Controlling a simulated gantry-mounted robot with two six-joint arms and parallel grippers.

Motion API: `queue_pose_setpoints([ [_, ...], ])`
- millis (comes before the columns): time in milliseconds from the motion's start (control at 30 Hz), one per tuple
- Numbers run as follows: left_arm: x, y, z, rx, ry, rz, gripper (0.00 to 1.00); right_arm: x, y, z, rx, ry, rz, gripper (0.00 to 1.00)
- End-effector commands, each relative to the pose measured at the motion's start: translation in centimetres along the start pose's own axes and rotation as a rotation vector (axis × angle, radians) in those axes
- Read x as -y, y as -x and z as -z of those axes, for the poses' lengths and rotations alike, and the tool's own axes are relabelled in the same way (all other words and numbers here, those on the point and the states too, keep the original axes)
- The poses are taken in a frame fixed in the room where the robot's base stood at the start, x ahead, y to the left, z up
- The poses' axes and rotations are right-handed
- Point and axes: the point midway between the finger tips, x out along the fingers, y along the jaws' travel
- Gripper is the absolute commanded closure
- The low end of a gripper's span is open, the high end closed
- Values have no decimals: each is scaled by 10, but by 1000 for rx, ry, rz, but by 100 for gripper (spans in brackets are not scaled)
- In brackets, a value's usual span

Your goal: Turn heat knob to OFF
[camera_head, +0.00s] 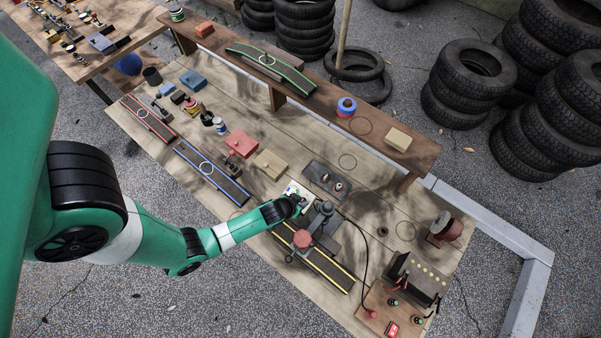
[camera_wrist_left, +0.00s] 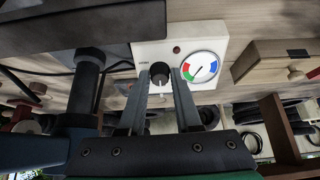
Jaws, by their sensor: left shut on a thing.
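The white control box (camera_wrist_left: 205,33) fills the top middle of the left wrist view. It carries a dark round heat knob (camera_wrist_left: 160,70), a small dark red lamp and a gauge (camera_wrist_left: 201,68) with red, blue and green sections. Its printed labels are too small to read. My left gripper (camera_wrist_left: 159,82) is shut on the knob, one finger on each side of it. In the head view the white box (camera_head: 292,188) is partly hidden by my left gripper (camera_head: 297,203). The knob's setting is hard to read. My right gripper is not in view.
A dark press-like machine (camera_head: 322,220) stands close beside the gripper; its dark column (camera_wrist_left: 86,82) shows in the left wrist view. A tan box (camera_head: 270,164) and a dark tray (camera_head: 326,178) lie nearby. A yellow-edged strip (camera_head: 325,268) lies in front. A raised shelf (camera_head: 320,93) runs behind.

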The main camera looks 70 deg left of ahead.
Motion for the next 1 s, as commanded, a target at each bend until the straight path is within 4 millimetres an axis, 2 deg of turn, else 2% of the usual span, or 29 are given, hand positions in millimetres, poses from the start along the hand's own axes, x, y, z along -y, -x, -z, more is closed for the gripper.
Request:
queue_pose_setpoints([
  [300, 0, 0, 0, 1, 2, 0, 100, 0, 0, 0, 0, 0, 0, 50],
  [333, 0, 0, 0, 1, 2, 0, 62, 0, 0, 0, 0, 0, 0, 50],
  [467, 0, 0, 0, 1, 2, 0, 39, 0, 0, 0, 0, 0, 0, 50],
  [767, 0, 1, 0, 0, 1, 0, 39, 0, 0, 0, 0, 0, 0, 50],
  [867, 0, 10, 1, 0, 1, -1, 39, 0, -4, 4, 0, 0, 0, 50],
  [1000, 0, 38, 2, 0, -1, -2, 39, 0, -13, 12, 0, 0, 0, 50],
])
